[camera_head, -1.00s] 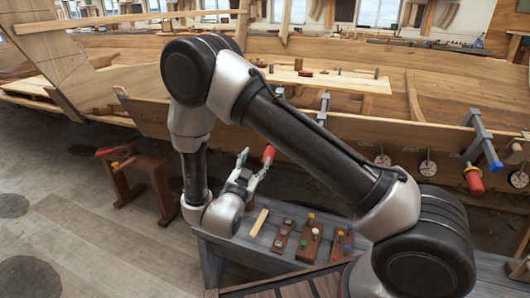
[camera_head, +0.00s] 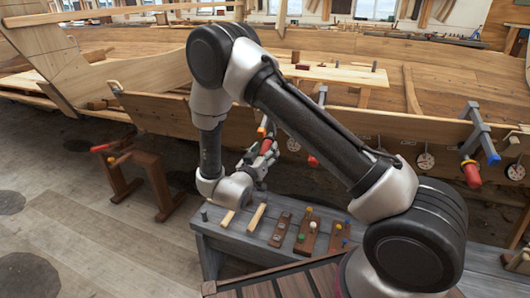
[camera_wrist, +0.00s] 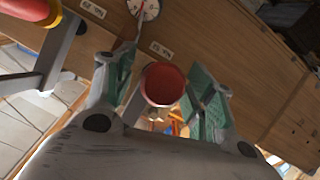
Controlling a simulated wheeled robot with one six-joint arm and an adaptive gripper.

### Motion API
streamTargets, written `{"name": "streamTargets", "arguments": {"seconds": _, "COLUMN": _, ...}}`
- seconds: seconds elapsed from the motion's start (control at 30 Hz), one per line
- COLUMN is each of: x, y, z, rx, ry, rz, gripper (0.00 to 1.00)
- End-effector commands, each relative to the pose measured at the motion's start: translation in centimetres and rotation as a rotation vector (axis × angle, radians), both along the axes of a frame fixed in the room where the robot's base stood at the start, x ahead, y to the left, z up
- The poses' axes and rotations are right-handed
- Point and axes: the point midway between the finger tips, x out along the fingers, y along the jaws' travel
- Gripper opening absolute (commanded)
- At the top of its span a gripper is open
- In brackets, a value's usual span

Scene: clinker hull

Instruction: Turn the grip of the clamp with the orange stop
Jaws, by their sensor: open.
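The clamp's orange stop (camera_head: 262,132) shows in the head view just above my gripper, at the hull plank's lower edge. Its red grip (camera_head: 266,147) is at my gripper (camera_head: 262,156), partly hidden by the fingers. In the wrist view, a red grip (camera_wrist: 163,83) is seen end-on between my open green-padded fingers (camera_wrist: 167,90). One finger is on each side, with visible gaps, so the grip does not look clamped. The clamp's bar is mostly hidden by my arm and fingers.
A clamp with a blue stop (camera_head: 494,160) and red grip (camera_head: 471,174) hangs at right. Another red grip (camera_head: 312,160) is near my forearm. The grey bench (camera_head: 213,226) with peg blocks lies below. A neighbouring red-and-yellow part (camera_wrist: 35,10) is upper left in the wrist view.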

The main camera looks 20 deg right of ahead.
Motion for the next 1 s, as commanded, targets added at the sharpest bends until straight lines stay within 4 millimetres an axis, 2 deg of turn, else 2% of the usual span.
{"name": "streamTargets", "arguments": {"seconds": 0.2, "x": 0.02, "y": 0.0, "z": 0.0, "rx": 0.0, "ry": 0.0, "rz": 0.0, "gripper": 0.53}}
{"name": "streamTargets", "arguments": {"seconds": 0.4, "x": 0.01, "y": 0.01, "z": 0.01, "rx": 0.001, "ry": -0.001, "rz": 0.0, "gripper": 0.16}}
{"name": "streamTargets", "arguments": {"seconds": 0.47, "x": 0.01, "y": 0.01, "z": 0.01, "rx": 0.001, "ry": -0.001, "rz": 0.0, "gripper": 0.09}}
{"name": "streamTargets", "arguments": {"seconds": 0.77, "x": -0.02, "y": -0.01, "z": 0.02, "rx": 0.022, "ry": -0.014, "rz": 0.011, "gripper": 0.09}}
{"name": "streamTargets", "arguments": {"seconds": 1.0, "x": -0.04, "y": -0.04, "z": 0.06, "rx": 0.12, "ry": -0.073, "rz": 0.059, "gripper": 0.09}}
